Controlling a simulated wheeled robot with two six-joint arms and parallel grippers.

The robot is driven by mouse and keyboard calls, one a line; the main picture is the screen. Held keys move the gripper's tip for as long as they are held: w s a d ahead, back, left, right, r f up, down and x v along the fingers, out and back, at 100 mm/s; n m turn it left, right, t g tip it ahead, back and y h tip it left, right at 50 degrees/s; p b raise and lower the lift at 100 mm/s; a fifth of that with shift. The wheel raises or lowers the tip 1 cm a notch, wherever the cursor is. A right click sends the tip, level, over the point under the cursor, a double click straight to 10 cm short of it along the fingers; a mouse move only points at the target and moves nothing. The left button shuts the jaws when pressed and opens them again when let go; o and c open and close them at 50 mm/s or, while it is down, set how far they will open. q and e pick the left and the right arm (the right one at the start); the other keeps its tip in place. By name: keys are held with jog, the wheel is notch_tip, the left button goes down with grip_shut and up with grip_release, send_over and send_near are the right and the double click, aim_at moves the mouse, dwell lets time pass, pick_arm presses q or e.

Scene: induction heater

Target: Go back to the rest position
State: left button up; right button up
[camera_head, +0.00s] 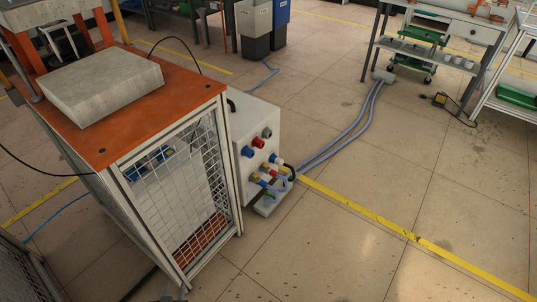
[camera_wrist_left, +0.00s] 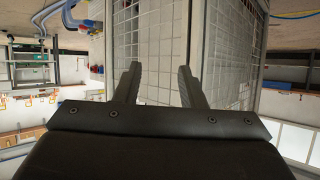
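My left gripper (camera_wrist_left: 160,70) shows in the left wrist view, with its two dark fingers apart and nothing between them. Beyond the fingers in that view is the wire mesh cage (camera_wrist_left: 155,35) of the heater stand, and I see no contact with it. In the head view the stand has an orange top (camera_head: 125,121) with a grey block (camera_head: 103,84) on it. I cannot make out the left gripper clearly in the head view. My right gripper is in neither view.
A pale connector box (camera_head: 257,138) with coloured sockets stands beside the cage, and grey hoses (camera_head: 345,136) run from it across the floor. A yellow floor line (camera_head: 400,230) crosses the tiles. A workbench (camera_head: 440,40) stands at the back right. The floor at front right is clear.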

pick_arm(q)
jog(key=s+a+f+g+p, duration=0.2)
jog(key=s+g+p, duration=0.3)
jog(key=s, duration=1)
jog(key=s+a+f+g+p, duration=0.1)
jog(key=s+g+p, duration=0.5)
jog(key=s, duration=0.9)
jog(key=shift+s+a+f+p, duration=0.2)
jog(key=shift+a+f+p, duration=0.2)
jog(key=shift+f+p, duration=0.5)
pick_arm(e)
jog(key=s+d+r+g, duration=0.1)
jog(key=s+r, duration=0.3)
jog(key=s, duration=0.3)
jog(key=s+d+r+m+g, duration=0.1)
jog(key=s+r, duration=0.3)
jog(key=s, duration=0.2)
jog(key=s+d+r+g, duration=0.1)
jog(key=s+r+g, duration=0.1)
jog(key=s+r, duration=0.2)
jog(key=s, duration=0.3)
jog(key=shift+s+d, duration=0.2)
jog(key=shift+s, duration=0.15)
pick_arm(q)
jog(key=shift+r, duration=0.2)
